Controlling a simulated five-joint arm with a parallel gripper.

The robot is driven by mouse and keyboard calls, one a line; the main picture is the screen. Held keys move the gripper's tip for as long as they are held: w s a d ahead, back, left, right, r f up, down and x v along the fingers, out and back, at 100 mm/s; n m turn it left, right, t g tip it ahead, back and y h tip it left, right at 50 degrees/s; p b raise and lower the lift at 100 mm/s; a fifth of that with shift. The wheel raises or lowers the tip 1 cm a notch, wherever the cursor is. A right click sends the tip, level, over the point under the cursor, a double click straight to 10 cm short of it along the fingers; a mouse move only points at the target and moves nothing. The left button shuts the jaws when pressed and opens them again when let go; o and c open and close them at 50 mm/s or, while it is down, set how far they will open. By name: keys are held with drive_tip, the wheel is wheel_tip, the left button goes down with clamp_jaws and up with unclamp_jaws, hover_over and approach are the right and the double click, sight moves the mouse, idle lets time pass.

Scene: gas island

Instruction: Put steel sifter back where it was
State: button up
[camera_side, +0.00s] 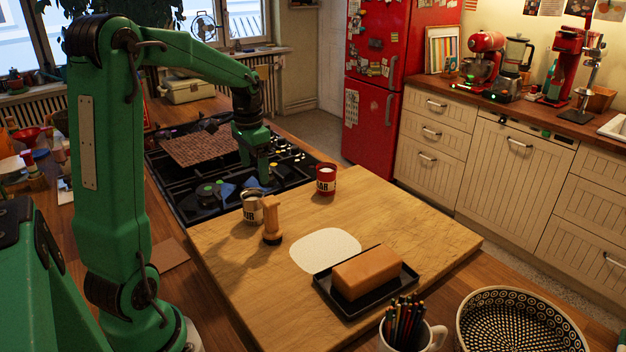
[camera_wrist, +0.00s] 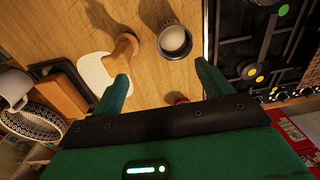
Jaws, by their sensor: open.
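The steel sifter (camera_side: 252,210) appears to be the metal cup with a pale label, upright on the wooden board (camera_side: 400,222) near its edge by the stove. It also shows in the wrist view (camera_wrist: 174,40), with something white inside. A wooden stamp-like tool (camera_side: 272,222) stands close beside it. A red cup (camera_side: 326,180) stands at the board's far edge. My gripper (camera_side: 258,180) is above the stove's near edge, beyond the sifter and apart from it. In the wrist view my gripper (camera_wrist: 163,88) has its fingers spread with nothing held, and the sifter lies beyond the fingertips.
A white round patch (camera_side: 325,249) lies mid-board. A brown block (camera_side: 368,272) sits on a black tray (camera_side: 345,306). A pencil mug (camera_side: 437,340) and a patterned basket (camera_side: 470,318) are at the front right. The stove (camera_side: 180,190) borders the board. The board's right side is clear.

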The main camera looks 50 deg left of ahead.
drive_tip(key=s+d+r+t, duration=0.2)
drive_tip(key=s+d, duration=0.4)
drive_tip(key=d, duration=0.5)
drive_tip(key=s+d+r+t, duration=0.3)
drive_tip(key=s+d, duration=0.3)
drive_tip(key=d, duration=0.5)
drive_tip(key=shift+d+r, duration=0.3)
drive_tip(key=shift+r, duration=0.2)
